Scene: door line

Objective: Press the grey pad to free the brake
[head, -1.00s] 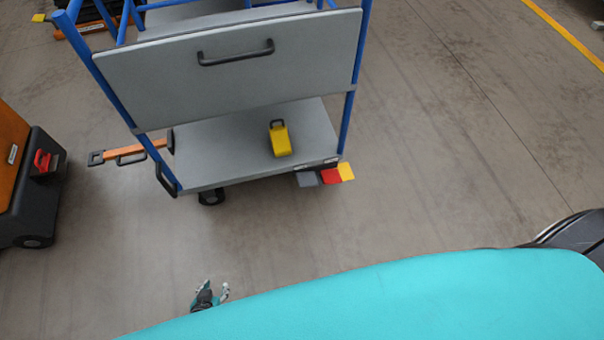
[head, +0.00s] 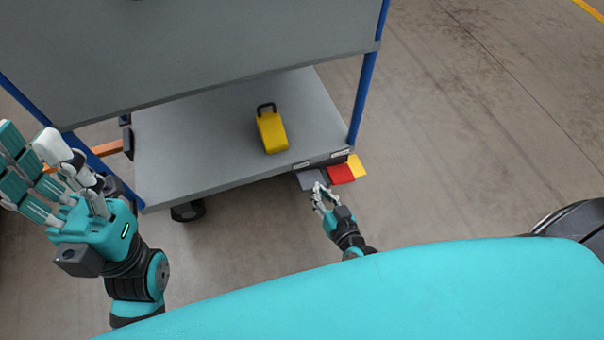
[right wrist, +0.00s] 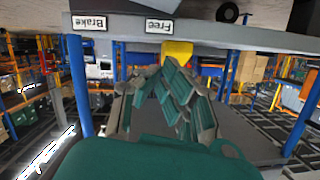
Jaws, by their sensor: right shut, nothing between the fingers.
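The grey pad (head: 307,179) sticks out low from the cart's front edge, left of the red pad (head: 341,174). My right gripper (head: 318,190) is shut and empty. Its fingertips overlap the grey pad's near edge in the head view; I cannot tell whether they touch it. In the right wrist view the gripper's teal fingers (right wrist: 172,95) are closed together below the shelf edge, and the pads do not show. There the upside-down labels "Free" (right wrist: 159,26) and "Brake" (right wrist: 90,22) show. My left gripper (head: 62,178) is raised at the left with fingers spread and empty.
A yellow pad (head: 357,166) lies beyond the red one. The cart's grey lower shelf (head: 195,145) carries a yellow case (head: 271,133). A blue post (head: 367,95) rises at the shelf's right corner, and a black wheel (head: 188,211) stands below. Floor to the right is clear.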

